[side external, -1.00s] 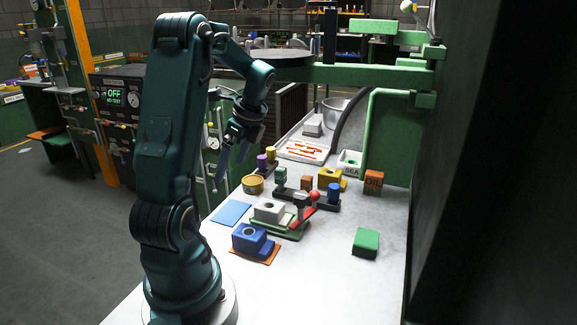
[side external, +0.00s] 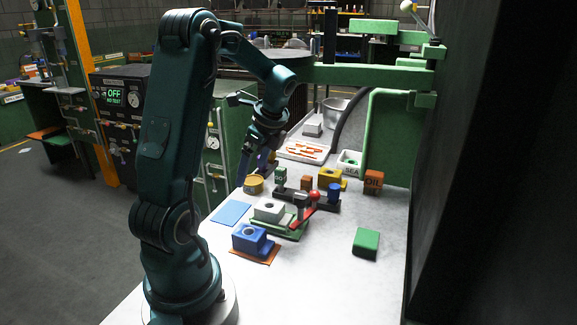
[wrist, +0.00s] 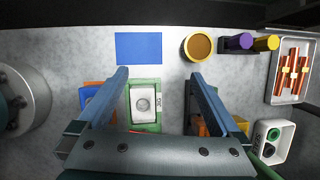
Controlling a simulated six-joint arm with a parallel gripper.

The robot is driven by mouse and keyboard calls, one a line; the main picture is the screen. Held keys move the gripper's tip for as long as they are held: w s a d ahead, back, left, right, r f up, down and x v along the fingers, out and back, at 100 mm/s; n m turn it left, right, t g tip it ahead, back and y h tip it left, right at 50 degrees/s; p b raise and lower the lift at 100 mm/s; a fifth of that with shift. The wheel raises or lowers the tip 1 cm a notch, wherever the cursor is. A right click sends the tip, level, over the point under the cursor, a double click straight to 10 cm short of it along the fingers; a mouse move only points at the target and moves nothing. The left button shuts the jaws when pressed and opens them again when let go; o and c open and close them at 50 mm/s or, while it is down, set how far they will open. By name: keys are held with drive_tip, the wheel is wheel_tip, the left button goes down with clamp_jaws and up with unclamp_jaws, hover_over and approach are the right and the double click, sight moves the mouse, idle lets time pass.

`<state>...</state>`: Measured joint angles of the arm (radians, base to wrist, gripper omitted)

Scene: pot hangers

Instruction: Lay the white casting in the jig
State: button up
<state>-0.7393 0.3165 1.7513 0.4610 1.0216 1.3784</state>
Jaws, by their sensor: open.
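In the wrist view the white casting (wrist: 143,103) lies on the green jig (wrist: 146,127), below and between my fingers. My gripper (side external: 254,171) is open and empty, held above the bench at the far side of the jig. It also shows in the wrist view (wrist: 158,73), fingers wide apart.
A blue casting (side external: 248,237) on an orange plate stands in front of the jig. A flat blue mat (side external: 231,214) lies left, a yellow tin (side external: 254,187) behind. A green block (side external: 366,243) and an oil box (side external: 373,181) stand right. The front right bench is clear.

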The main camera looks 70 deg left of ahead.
drive_tip(key=w+d+r+t, duration=0.2)
drive_tip(key=d+r+t, duration=0.1)
drive_tip(key=d, duration=0.4)
drive_tip(key=w+d+r+t, duration=0.1)
drive_tip(key=d+r+t, duration=0.1)
drive_tip(key=d+r, duration=0.35)
drive_tip(key=s+d+f+n+t+h, duration=0.1)
drive_tip(key=s+d+n+h, duration=0.1)
drive_tip(key=d+n, duration=0.3)
drive_tip(key=s+d+f+n+t+h, duration=0.1)
drive_tip(key=s+d+n+h, duration=0.1)
drive_tip(key=d+n, duration=0.3)
drive_tip(key=s+d, duration=0.1)
drive_tip(key=d, duration=0.3)
drive_tip(key=shift+s+f+t, duration=0.15)
drive_tip(key=shift+f+t, duration=0.2)
drive_tip(key=shift+t, duration=0.05)
drive_tip(key=shift+d, duration=0.1)
